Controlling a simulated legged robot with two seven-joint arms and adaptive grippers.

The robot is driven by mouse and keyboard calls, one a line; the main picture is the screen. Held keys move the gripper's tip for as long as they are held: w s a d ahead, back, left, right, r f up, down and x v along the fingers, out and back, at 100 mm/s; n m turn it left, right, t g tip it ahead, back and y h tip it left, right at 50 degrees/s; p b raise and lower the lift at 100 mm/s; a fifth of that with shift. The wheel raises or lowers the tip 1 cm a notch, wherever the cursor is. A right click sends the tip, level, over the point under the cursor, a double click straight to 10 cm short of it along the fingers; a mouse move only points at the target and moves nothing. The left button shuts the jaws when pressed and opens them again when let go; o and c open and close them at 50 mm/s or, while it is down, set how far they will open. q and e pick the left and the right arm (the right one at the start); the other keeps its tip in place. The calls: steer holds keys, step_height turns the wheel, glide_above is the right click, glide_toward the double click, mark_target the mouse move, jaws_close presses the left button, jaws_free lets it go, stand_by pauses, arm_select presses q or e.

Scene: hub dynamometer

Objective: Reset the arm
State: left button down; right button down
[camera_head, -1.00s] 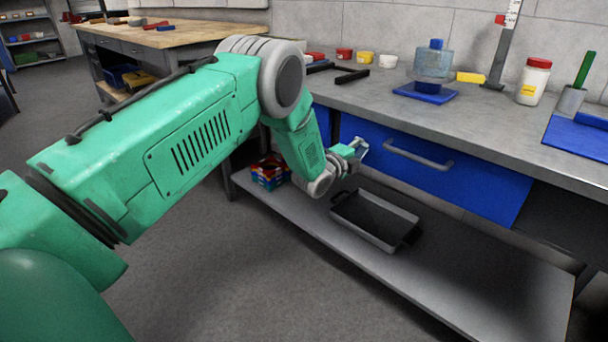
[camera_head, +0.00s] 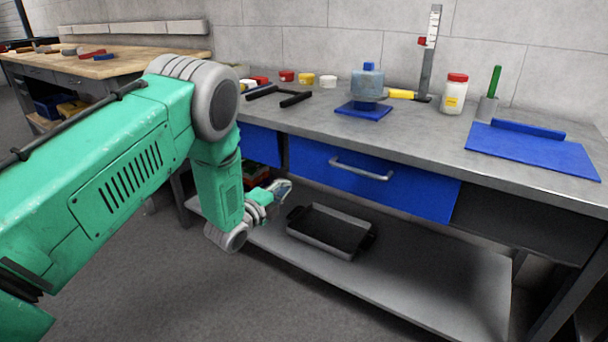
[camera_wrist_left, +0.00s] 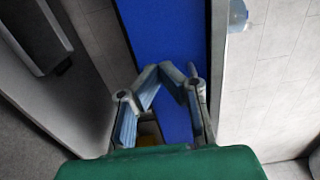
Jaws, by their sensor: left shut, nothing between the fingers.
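My left arm (camera_head: 130,165) is green with grey joints and reaches in from the left in the head view. Its left gripper (camera_head: 282,190) is shut and empty, in front of the blue drawer and above the lower shelf. In the left wrist view the left gripper (camera_wrist_left: 174,72) shows its fingertips together before the blue drawer front. The blue drawer (camera_head: 370,178) has a grey bar handle (camera_head: 361,169), to the right of the gripper and apart from it. My right gripper is not in view.
The grey workbench (camera_head: 420,145) holds a device on a blue base (camera_head: 363,110), a red-lidded jar (camera_head: 454,95) and a blue mat (camera_head: 530,150). A dark tray (camera_head: 328,230) lies on the lower shelf (camera_head: 430,285). A wooden-topped bench (camera_head: 110,65) stands at the back left. The floor in front is clear.

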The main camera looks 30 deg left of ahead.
arm_select(q)
steer(key=shift+s+d, duration=0.1)
steer(key=shift+s, duration=0.05)
steer(key=s+d+f+n+g+p, duration=0.2)
steer(key=s+d+f+n+g, duration=0.15)
steer(key=s, duration=0.35)
steer(key=s+d+f+n+g+y+p, duration=0.1)
steer(key=s+d+f+n+g+p, duration=0.15)
steer(key=s+f+n, duration=0.4)
steer(key=s+d+f+n+g+p, duration=0.1)
steer(key=s+d+f+g, duration=0.2)
steer(key=s, duration=0.5)
steer(key=s+d+r+n+g+p, duration=0.1)
steer(key=s+n+g, duration=0.2)
steer(key=s, duration=0.8)
steer(key=s+d+n+g+p, duration=0.1)
steer(key=s+n+g, duration=0.3)
steer(key=s, duration=0.8)
steer(key=shift+d+r+g+y+p, duration=0.35)
steer(key=shift+g+p, duration=0.25)
steer(key=shift+g, duration=0.1)
